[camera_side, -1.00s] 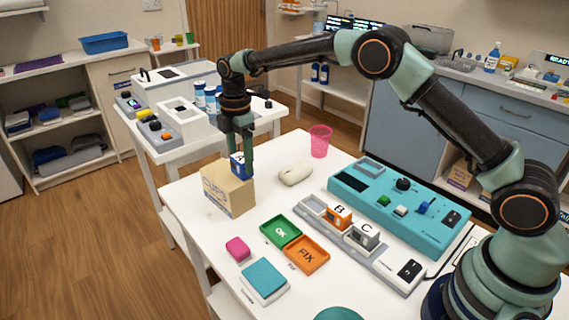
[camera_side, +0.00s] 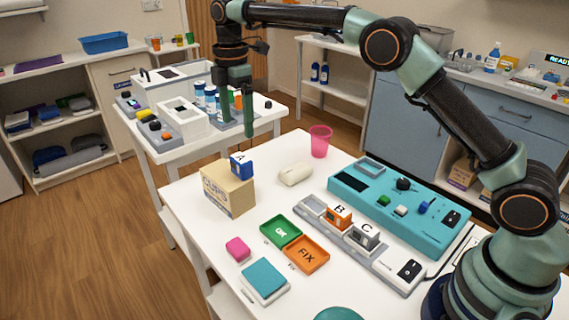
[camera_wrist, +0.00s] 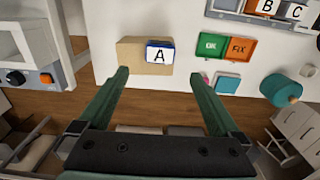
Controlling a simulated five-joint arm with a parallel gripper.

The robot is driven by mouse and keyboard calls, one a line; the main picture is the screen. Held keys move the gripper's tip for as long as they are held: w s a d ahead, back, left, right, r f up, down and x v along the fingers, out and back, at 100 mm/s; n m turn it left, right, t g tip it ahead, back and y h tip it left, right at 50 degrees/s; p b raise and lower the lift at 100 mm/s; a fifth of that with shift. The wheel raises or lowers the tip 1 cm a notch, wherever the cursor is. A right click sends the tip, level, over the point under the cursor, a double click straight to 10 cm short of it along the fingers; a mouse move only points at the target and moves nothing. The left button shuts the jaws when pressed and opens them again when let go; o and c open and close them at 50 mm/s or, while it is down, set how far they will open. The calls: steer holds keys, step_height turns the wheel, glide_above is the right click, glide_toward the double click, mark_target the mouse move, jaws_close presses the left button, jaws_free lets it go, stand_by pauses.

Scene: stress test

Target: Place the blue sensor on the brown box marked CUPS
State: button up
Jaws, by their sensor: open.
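The blue sensor (camera_side: 241,165), a small block with a white top marked A, rests on top of the brown box (camera_side: 228,194), near one edge. The box is marked CUPS and stands near the left corner of the white table. In the wrist view the sensor (camera_wrist: 160,52) lies on the right part of the box (camera_wrist: 130,52). My gripper (camera_side: 237,130) is open and empty, in the air above the sensor and apart from it. In the wrist view its two fingers (camera_wrist: 160,78) are spread wide.
A green OK tray (camera_side: 281,232), an orange FIX tray (camera_side: 306,254), a pink block (camera_side: 238,249) and a white mouse-like object (camera_side: 295,174) lie nearby. A pink cup (camera_side: 320,141) stands behind. A grey rack (camera_side: 375,258) holds blocks B and C beside a teal panel (camera_side: 400,200).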

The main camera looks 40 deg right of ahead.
steer(key=s+d+r+m+t, duration=0.3)
steer(key=s+d+r+m, duration=0.3)
steer(key=s+r+m, duration=0.35)
steer(key=s+d+f+m+t, duration=0.1)
steer(key=s+f+m, duration=0.1)
steer(key=s, duration=0.3)
steer(key=s+d+f+m, duration=0.2)
steer(key=s+m, duration=0.1)
steer(key=s, duration=0.3)
steer(key=s+d+f+m+t, duration=0.1)
steer(key=s+d+f+m, duration=0.1)
steer(key=s, duration=0.3)
steer(key=shift+s+m+t, duration=0.25)
steer(key=shift+m+t, duration=0.05)
steer(key=shift+m, duration=0.45)
steer(key=shift+c, duration=0.3)
steer(key=shift+c, duration=0.4)
